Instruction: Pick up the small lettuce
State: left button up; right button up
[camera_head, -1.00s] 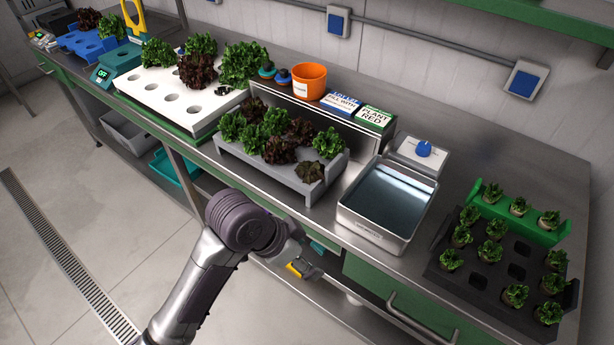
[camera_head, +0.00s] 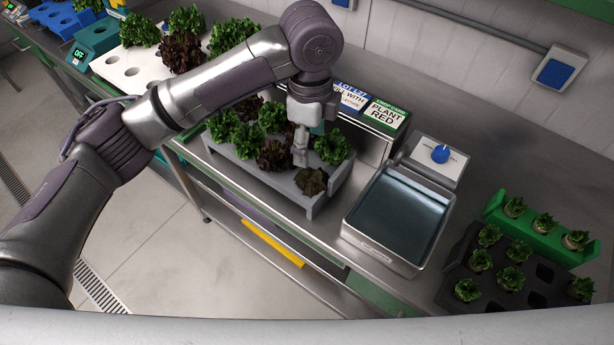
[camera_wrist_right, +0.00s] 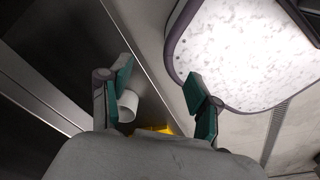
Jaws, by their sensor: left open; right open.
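A small dark lettuce (camera_head: 311,181) sits at the front right corner of the grey tray (camera_head: 255,178) in the head view. My left gripper (camera_head: 301,158) points down over that tray, just behind and left of the small lettuce. It is open, but its fingers overlap in this view, and I cannot tell whether they touch any leaf. Larger green lettuces (camera_head: 333,147) and dark red lettuces (camera_head: 272,155) stand around it. My right gripper (camera_wrist_right: 160,85) is open and empty in the right wrist view, away from the lettuces.
A metal basin (camera_head: 397,219) stands right of the grey tray. A black tray (camera_head: 455,282) with several small green seedlings and a green rack (camera_head: 497,202) are at the far right. Label boxes (camera_head: 384,113) stand behind. A white tray (camera_head: 112,62) is at the back left.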

aim_at(307, 169)
pick_arm(q)
jog(key=f, duration=0.3)
jog(key=shift+s+d, duration=0.15)
jog(key=shift+s, duration=0.2)
pick_arm(e)
jog(key=s, duration=0.5)
pick_arm(q)
jog(key=shift+w+f, duration=0.25)
jog(key=shift+f, duration=0.25)
jog(key=shift+w+f, duration=0.25)
jog(key=shift+f, duration=0.2)
jog(key=f+p, duration=0.2)
jog(key=shift+s+a+f, duration=0.2)
jog(key=shift+a+f, duration=0.1)
jog(key=shift+a, duration=0.05)
jog(key=shift+w+f, duration=0.1)
jog(key=shift+f, duration=1.25)
jog(key=c, duration=1.2)
pick_arm(e)
jog(key=w+r, duration=0.2)
jog(key=w, duration=0.1)
jog(key=shift+w, duration=0.2)
